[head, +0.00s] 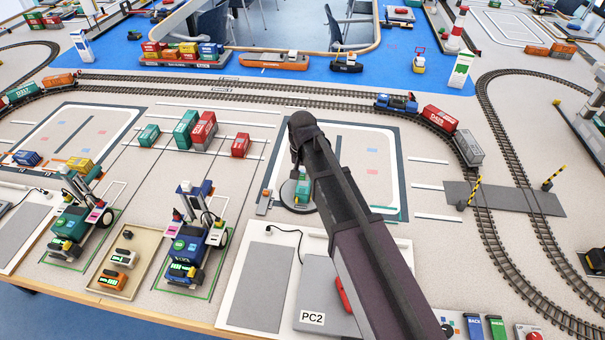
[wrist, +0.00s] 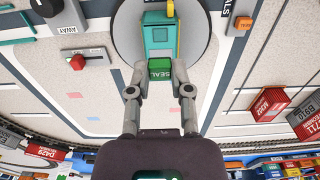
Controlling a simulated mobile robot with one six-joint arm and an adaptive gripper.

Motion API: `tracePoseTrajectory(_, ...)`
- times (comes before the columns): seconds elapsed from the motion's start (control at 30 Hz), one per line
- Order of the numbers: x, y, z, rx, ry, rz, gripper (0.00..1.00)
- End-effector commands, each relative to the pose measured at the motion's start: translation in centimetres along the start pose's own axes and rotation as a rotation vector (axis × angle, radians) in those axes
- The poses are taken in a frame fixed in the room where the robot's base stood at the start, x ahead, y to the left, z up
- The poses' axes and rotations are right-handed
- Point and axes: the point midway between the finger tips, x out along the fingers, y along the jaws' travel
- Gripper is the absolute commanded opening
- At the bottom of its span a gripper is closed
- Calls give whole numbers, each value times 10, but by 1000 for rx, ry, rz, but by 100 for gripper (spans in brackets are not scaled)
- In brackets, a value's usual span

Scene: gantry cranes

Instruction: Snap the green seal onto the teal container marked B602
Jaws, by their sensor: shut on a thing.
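The green seal (wrist: 160,70), lettered SEAL, is between the two fingertips of my gripper (wrist: 161,74) in the wrist view, and the gripper is shut on it. A teal container (wrist: 156,36) with a yellow strip along one side stands on a round grey plate (wrist: 127,33) just beyond the seal. The seal is at the container's near end; I cannot tell whether they touch. No B602 marking is readable. In the head view my arm hides part of the plate and the container (head: 301,191), and my gripper (head: 298,172) is right above them.
A red knob (wrist: 77,58) on a small base and a holder lettered SEALS (wrist: 239,26) flank the plate. Teal containers (head: 185,130) and red containers (head: 240,145) stand to its left in the head view. A grey PC2 box (head: 316,290) lies in front.

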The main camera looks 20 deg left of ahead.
Motion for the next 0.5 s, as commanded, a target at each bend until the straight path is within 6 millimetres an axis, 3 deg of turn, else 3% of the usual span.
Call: tracePoseTrajectory(0.5,35,0,0,0,0,0,8)
